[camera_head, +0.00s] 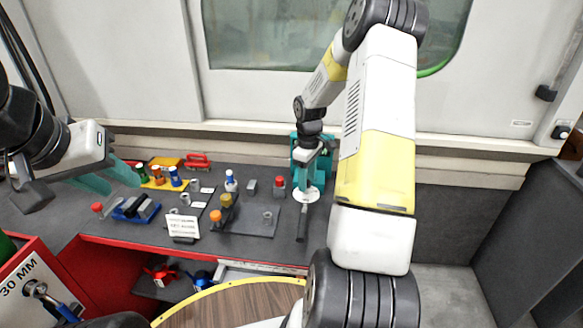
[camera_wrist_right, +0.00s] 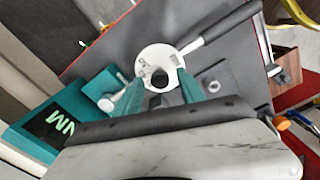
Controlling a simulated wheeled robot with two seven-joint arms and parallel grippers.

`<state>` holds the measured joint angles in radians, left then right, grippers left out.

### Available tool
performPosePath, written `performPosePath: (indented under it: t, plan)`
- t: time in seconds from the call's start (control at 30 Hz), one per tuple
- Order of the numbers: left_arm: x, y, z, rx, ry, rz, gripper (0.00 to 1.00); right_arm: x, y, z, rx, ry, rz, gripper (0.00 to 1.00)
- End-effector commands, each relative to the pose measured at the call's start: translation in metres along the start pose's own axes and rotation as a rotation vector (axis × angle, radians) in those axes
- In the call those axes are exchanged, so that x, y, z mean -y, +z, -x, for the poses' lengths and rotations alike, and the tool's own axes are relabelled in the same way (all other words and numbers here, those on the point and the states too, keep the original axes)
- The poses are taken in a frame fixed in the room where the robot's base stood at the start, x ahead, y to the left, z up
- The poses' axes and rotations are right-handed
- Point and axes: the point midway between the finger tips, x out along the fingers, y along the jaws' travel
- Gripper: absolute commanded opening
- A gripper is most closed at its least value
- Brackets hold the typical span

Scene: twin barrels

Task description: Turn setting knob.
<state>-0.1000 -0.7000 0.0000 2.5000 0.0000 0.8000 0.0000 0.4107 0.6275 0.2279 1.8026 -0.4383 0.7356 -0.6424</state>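A teal machine (camera_head: 299,157) stands at the back of the grey bench, partly hidden by my right arm. In the right wrist view the machine's teal body (camera_wrist_right: 45,125) is at the left. A white disc (camera_wrist_right: 150,58) with a dark round centre (camera_wrist_right: 159,78) and a black-gripped lever (camera_wrist_right: 232,20) lies ahead. A small white knob (camera_wrist_right: 107,103) shows beside the left finger. I cannot tell which part is the setting knob. My right gripper (camera_wrist_right: 161,88) is open, its teal fingers apart around the dark centre; contact is unclear. My left gripper (camera_head: 112,175) is open and empty above the bench's left side.
Several small coloured parts, a blue block (camera_head: 135,208) and a white sign (camera_head: 183,227) occupy the bench left of the machine. A red cabinet (camera_head: 30,270) stands at the lower left. A wall with a window is behind. A wooden round top (camera_head: 235,303) is in front.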

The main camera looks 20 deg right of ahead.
Motion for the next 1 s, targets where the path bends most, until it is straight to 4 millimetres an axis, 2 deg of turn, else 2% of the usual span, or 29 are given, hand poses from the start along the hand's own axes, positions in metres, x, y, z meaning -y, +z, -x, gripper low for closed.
performPosePath:
  t: [0.17, 0.5, 0.6, 1.0]
  plan:
    - [0.000, 0.000, 0.000, 0.000, 0.000, 0.000, 0.36, -0.001, 0.000, 0.006, -0.001, 0.002, -0.001, 0.47]
    - [0.000, 0.000, 0.000, 0.000, 0.000, 0.000, 0.36, -0.001, -0.001, 0.061, -0.001, 0.003, -0.001, 0.47]
    - [0.000, 0.000, 0.000, 0.000, 0.000, 0.000, 0.36, -0.001, -0.001, 0.072, -0.002, 0.003, 0.000, 0.47]
    - [0.000, 0.000, 0.000, 0.000, 0.000, 0.000, 0.36, 0.000, 0.000, 0.078, 0.000, 0.000, 0.000, 0.47]
